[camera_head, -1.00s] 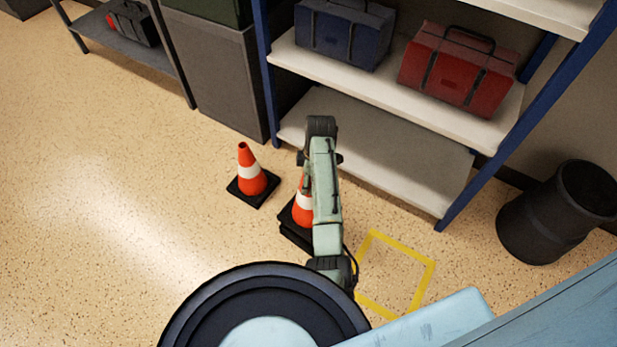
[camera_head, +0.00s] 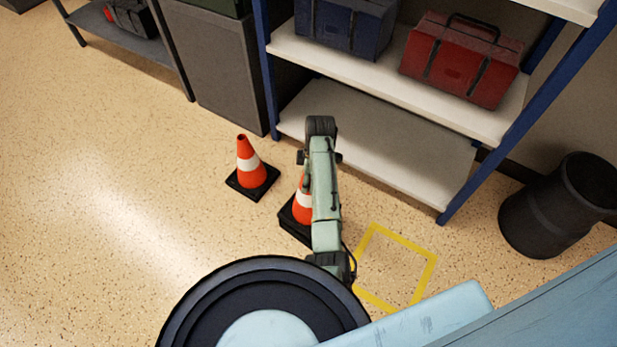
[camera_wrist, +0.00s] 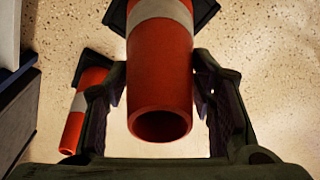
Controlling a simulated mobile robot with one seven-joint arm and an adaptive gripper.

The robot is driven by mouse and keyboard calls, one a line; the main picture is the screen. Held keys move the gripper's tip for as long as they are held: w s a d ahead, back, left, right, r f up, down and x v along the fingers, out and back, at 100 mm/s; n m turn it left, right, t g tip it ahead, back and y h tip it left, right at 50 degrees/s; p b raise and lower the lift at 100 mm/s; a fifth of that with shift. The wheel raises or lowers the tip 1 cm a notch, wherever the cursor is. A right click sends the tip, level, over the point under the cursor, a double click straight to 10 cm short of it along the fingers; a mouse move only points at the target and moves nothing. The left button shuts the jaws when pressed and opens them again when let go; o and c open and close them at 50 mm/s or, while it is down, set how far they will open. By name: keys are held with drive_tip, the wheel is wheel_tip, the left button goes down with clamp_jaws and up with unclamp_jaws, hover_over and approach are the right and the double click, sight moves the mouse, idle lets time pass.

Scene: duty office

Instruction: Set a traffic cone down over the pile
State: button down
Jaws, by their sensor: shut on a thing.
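In the wrist view my gripper (camera_wrist: 160,80) has its two dark fingers on either side of an orange-and-white traffic cone (camera_wrist: 160,95), closed on it. The cone's open tip faces the camera and its black base is partly cut off at the top edge. In the head view an orange cone (camera_head: 302,213) with a thick, layered-looking black base stands behind my arm, which hides much of it and my gripper. I cannot tell whether the held cone is seated on the pile or just above it. A separate cone (camera_head: 250,168) stands upright to its left; a cone also shows at left in the wrist view (camera_wrist: 72,132).
A yellow taped square (camera_head: 398,268) lies empty on the floor to the right. A shelf rack (camera_head: 390,150) with blue (camera_head: 343,28) and red (camera_head: 460,62) toolboxes stands behind. A black bin (camera_head: 555,210) is at far right. The floor at left is clear.

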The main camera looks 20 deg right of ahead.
drive_tip(key=c, duration=1)
unclamp_jaws()
drive_tip(key=o, duration=0.4)
drive_tip(key=shift+s+d+r, duration=0.1)
drive_tip(key=shift+d+r, duration=0.15)
drive_tip(key=shift+r, duration=1.75)
drive_tip(key=shift+s+d+r, duration=0.1)
drive_tip(key=shift+d+r, duration=0.1)
drive_tip(key=shift+r, duration=1.8)
drive_tip(key=shift+s+d+r, duration=0.1)
drive_tip(key=shift+d+r, duration=0.15)
drive_tip(key=shift+r, duration=1.75)
drive_tip(key=shift+w, duration=0.1)
